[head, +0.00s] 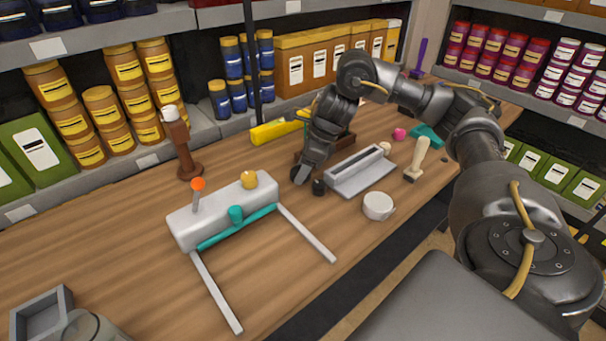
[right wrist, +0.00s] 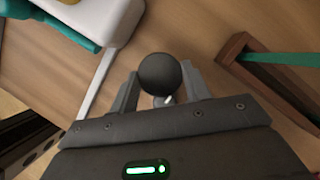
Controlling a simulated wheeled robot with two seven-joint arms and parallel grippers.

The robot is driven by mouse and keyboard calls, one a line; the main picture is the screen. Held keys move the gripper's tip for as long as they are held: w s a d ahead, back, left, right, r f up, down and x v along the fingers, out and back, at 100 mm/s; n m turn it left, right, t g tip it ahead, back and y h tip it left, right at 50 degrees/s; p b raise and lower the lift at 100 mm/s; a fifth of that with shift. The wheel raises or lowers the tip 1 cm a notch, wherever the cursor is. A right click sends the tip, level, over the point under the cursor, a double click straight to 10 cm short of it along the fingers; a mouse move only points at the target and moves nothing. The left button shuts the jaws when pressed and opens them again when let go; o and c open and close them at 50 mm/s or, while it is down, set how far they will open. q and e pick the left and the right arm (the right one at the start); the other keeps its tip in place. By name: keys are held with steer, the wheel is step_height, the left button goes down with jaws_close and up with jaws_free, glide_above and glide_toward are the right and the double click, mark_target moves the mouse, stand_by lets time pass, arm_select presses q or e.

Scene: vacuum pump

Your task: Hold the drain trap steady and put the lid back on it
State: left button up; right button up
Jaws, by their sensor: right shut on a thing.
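My right gripper (head: 307,180) is low over the bench, to the right of the white pump body (head: 225,208). In the right wrist view its fingers (right wrist: 160,90) are shut on a round black knob (right wrist: 159,72). The black knob also shows in the head view (head: 319,187). A small grey part shows just below the knob; I cannot tell whether it belongs to a lid. I cannot clearly pick out the drain trap. My left gripper is not in view.
White rails (head: 308,234) extend from the pump. A grey slotted tray (head: 360,172), a white cup (head: 378,206) and a cream-handled stamp (head: 417,160) stand to the right. A brown pepper-mill shape (head: 184,150) stands behind the pump. A grey box (head: 42,315) is front left. Bench left of the pump is clear.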

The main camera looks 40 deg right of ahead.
step_height(320, 180, up, 4)
steer(key=shift+r+p, duration=0.25)
steer(key=shift+p, duration=0.4)
steer(key=shift+r, duration=0.7)
